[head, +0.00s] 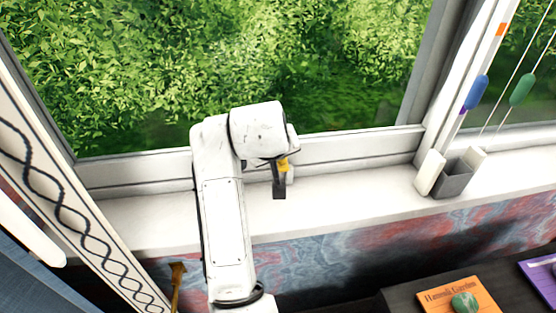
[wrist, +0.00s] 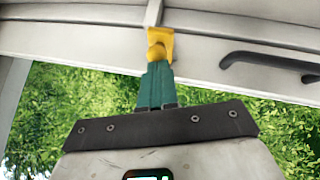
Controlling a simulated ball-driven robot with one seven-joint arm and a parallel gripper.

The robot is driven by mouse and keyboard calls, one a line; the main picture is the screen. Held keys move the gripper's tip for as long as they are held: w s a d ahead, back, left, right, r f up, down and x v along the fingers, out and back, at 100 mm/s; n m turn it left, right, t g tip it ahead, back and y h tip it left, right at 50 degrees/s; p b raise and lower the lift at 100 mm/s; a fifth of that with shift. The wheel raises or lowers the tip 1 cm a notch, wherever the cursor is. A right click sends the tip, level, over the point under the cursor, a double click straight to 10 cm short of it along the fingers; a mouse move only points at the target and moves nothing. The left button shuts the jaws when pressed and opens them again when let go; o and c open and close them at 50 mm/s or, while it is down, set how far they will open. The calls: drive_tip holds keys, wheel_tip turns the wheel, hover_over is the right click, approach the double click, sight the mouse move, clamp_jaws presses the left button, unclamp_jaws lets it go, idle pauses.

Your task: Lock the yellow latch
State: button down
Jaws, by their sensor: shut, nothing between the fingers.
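The yellow latch (wrist: 165,38) is on the pale window frame, at the top middle of the wrist view, with a rounded yellow knob towards my fingertips. My gripper (wrist: 155,68) has its green fingers together, with nothing held between them. The fingertips overlap the lower edge of the knob in the picture; I cannot tell whether they touch it. In the head view a small part of yellow (head: 283,164) shows beneath the end of my arm, just above the sill. My arm hides most of the latch area there, and the fingers cannot be made out clearly.
A black handle (wrist: 265,62) sits right of the latch in the wrist view. An orange book (head: 455,297) with a green stone lies at the lower right.

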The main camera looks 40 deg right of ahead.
sight(282, 169)
drive_tip(key=f+t+b, duration=0.1)
drive_tip(key=b, duration=0.1)
drive_tip(key=s+f+t+h+b, duration=0.1)
drive_tip(key=b, duration=0.2)
drive_tip(key=f+t+h+b, duration=0.1)
drive_tip(key=b, duration=0.1)
drive_tip(key=shift+s+a+f+m+b, duration=0.15)
drive_tip(key=shift+a+f+m+b, duration=0.15)
drive_tip(key=shift+a, duration=0.1)
drive_tip(key=t+h+b, duration=0.1)
drive_tip(key=b, duration=0.2)
drive_tip(key=f+t+h+b, duration=0.1)
drive_tip(key=b, duration=0.2)
drive_tip(key=f+t+h+b, duration=0.1)
drive_tip(key=b, duration=0.2)
drive_tip(key=shift+s+a+f+m, duration=0.15)
drive_tip(key=shift+s+f+m, duration=0.15)
drive_tip(key=shift+m, duration=0.1)
drive_tip(key=shift+r+t+h, duration=0.35)
drive_tip(key=shift+t+h, duration=0.05)
